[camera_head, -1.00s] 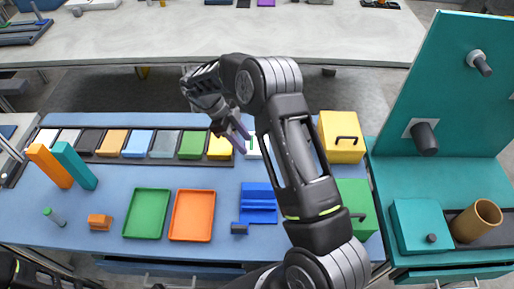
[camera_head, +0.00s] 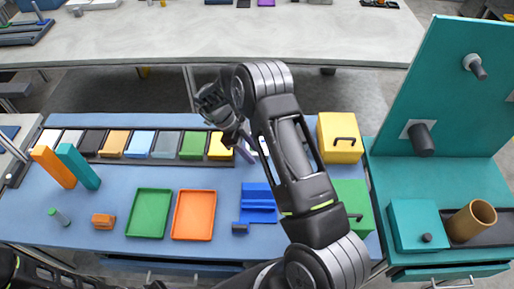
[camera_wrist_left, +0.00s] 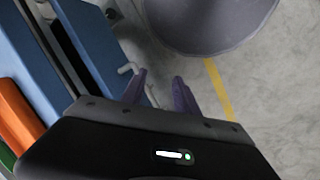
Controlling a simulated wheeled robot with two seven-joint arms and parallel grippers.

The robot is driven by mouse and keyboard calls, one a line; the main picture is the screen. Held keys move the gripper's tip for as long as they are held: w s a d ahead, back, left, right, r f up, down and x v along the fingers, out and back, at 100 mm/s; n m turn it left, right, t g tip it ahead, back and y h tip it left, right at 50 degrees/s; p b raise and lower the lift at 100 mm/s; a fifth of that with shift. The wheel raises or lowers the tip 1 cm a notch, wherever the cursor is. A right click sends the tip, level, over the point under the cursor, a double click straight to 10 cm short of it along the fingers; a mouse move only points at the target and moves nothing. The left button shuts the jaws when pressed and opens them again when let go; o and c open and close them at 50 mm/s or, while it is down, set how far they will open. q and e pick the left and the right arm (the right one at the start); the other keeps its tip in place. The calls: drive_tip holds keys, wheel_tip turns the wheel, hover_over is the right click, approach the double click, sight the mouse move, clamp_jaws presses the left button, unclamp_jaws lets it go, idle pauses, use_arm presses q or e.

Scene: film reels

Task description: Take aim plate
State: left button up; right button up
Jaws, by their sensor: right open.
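A row of coloured plates lies in a dark rack (camera_head: 170,160) on the blue worktop: white, black, orange, light blue, grey-blue, green (camera_head: 194,145) and yellow (camera_head: 220,147). I cannot tell which one is the aim plate. My right gripper (camera_head: 243,148) is open and points down by the right end of the row, beside the yellow plate. It and its arm partly hide a pale plate there. I cannot tell whether it touches anything. My left gripper shows in the left wrist view (camera_wrist_left: 158,88), open and empty, with its fingers apart over the floor.
Green (camera_head: 149,213) and orange (camera_head: 193,215) trays and a blue holder (camera_head: 257,205) lie in front. Upright orange (camera_head: 54,167) and teal (camera_head: 78,167) blocks stand left. Yellow (camera_head: 340,138) and green (camera_head: 352,205) boxes with handles stand right, near a brown cup (camera_head: 471,220).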

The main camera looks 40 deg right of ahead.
clamp_jaws()
idle(0.4)
idle(1.0)
